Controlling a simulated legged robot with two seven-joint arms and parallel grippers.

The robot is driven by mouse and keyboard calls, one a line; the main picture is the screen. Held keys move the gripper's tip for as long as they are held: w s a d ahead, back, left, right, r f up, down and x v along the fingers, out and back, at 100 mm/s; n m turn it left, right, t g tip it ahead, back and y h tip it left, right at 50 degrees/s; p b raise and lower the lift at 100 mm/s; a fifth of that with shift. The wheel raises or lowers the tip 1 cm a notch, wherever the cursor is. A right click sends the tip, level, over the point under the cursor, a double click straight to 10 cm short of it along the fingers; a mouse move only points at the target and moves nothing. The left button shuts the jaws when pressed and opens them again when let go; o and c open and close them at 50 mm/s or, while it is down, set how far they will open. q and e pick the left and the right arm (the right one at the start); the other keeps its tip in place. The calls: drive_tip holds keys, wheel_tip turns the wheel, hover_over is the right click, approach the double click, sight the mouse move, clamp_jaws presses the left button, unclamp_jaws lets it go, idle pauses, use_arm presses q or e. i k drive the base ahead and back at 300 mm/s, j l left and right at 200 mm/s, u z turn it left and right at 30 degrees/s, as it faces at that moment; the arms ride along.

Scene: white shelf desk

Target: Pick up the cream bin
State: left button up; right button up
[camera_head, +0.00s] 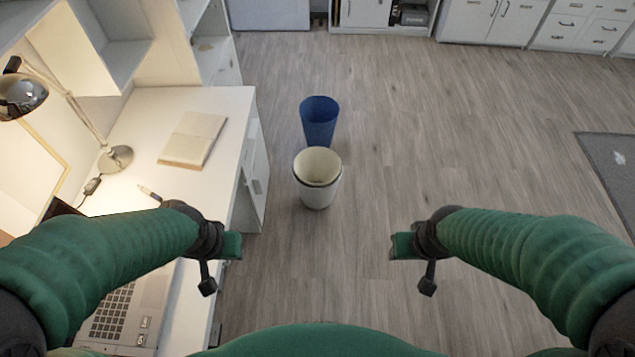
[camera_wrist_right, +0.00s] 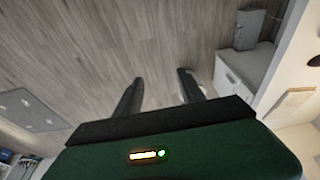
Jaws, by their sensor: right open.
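The cream bin (camera_head: 317,193) stands upright on the wood floor in the middle of the head view, its round mouth facing up. A second rim line shows inside its mouth; I cannot tell if another bin is nested there. My left gripper (camera_head: 234,246) is nearer to me and left of the bin, apart from it; its jaws cannot be made out. My right gripper (camera_head: 402,246) is nearer to me and right of the bin, also apart. In the right wrist view the right gripper (camera_wrist_right: 160,82) has two separated fingers with only floor between them.
A blue bin (camera_head: 319,125) stands just behind the cream bin. The white desk (camera_head: 221,150) on the left holds a lamp (camera_head: 115,158), a book (camera_head: 193,139) and a laptop (camera_head: 120,310). White cabinets line the back. A grey mat (camera_head: 612,165) lies far right. The floor right of the bins is clear.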

sight(315, 167)
drive_tip(key=i, duration=2.1)
